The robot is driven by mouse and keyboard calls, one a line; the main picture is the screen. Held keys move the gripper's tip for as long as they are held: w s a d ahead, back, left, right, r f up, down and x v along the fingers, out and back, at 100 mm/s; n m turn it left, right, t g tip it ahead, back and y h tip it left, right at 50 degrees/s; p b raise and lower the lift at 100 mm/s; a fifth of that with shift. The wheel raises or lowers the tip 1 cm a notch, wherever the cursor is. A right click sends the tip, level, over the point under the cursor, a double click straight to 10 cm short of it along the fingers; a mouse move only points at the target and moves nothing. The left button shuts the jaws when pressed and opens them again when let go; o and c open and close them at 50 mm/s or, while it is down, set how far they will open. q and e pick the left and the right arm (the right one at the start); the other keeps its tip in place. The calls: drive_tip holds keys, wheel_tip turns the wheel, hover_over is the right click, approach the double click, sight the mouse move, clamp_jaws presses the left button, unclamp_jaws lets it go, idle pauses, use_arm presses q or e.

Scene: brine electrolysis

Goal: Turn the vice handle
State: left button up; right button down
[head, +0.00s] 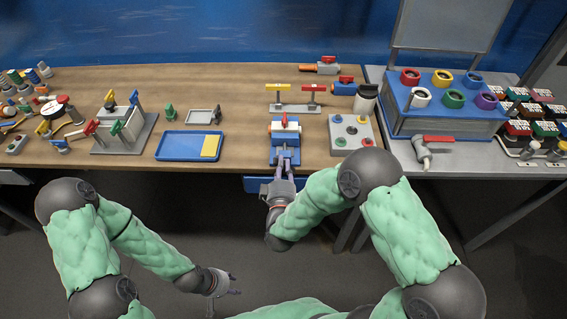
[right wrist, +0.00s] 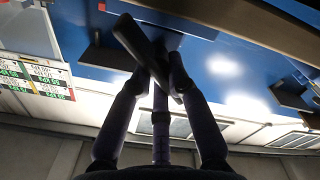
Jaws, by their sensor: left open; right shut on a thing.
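The blue vice (head: 285,155) stands at the front edge of the wooden table in the head view, with a white and red piece (head: 285,127) at its top. My right gripper (head: 285,173) is at the vice's near side, low by the table edge. In the right wrist view its fingers (right wrist: 160,78) are shut on a dark bar, the vice handle (right wrist: 137,42), which lies slanted between them. In the head view the handle is mostly hidden by the gripper. My left gripper (head: 236,284) is open and empty, low in front of the table, away from the vice.
A grey button box (head: 337,152) stands close to the right of the vice. A blue tray (head: 175,146) with a yellow piece lies to its left. A stand with yellow and red handles (head: 296,107) is behind it. A blue socket block (head: 455,115) stands on the right-hand table.

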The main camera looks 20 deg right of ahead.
drive_tip(key=shift+a+f+n+p, duration=0.15)
drive_tip(key=shift+n+p, duration=0.25)
drive_tip(key=shift+n, duration=1.1)
drive_tip(key=c, duration=1.2)
unclamp_jaws()
drive_tip(key=v, duration=1.2)
